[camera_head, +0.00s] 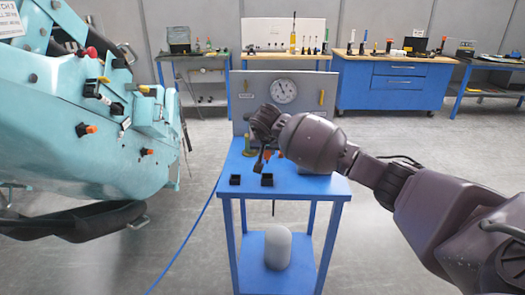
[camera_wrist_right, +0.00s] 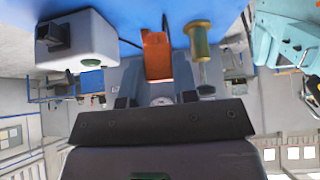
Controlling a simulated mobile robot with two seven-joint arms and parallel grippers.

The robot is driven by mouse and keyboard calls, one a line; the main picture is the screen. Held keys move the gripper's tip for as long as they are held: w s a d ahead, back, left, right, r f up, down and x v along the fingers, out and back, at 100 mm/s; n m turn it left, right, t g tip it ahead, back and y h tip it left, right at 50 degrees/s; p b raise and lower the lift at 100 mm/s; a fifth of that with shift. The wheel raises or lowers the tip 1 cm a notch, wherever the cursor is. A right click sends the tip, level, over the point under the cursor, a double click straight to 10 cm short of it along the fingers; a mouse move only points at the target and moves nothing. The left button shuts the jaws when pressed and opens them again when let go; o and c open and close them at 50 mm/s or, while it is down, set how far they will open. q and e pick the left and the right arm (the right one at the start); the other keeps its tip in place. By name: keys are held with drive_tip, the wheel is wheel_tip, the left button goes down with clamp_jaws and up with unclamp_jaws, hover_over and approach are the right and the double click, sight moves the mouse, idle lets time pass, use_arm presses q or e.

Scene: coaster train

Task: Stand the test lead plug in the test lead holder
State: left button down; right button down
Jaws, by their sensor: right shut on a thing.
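My right gripper (camera_head: 262,158) is over the blue table, its fingers partly hidden by the wrist in the head view. In the right wrist view its fingers (camera_wrist_right: 155,88) are shut on an orange plug (camera_wrist_right: 157,55), which I take for the test lead plug. Orange also shows near the fingers in the head view (camera_head: 267,155). An olive-yellow post (camera_wrist_right: 198,40) with a flared end is beside the plug, apart from it; it also shows in the head view (camera_head: 249,146). I cannot tell whether it is the test lead holder. My left gripper is not in view.
The blue table (camera_head: 300,186) carries two small black open boxes (camera_head: 235,180) near its front edge. A panel with a gauge (camera_head: 284,91) stands behind. A pale box with a black knob (camera_wrist_right: 92,40) is near the plug. The teal coaster car (camera_head: 60,130) is left.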

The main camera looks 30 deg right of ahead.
sight(268, 159)
drive_tip(key=shift+d, duration=0.1)
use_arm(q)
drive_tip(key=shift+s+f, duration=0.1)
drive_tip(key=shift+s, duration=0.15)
use_arm(e)
drive_tip(key=shift+f+b, duration=0.35)
drive_tip(key=shift+f, duration=0.65)
wheel_tip(268, 159, down, 2)
drive_tip(key=shift+b, duration=0.6)
drive_tip(key=shift+f, duration=0.55)
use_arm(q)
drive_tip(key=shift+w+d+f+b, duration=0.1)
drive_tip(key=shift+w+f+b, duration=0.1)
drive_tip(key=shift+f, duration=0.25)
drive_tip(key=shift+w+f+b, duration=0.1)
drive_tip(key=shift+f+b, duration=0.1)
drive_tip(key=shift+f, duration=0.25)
use_arm(e)
drive_tip(key=shift+f, duration=0.3)
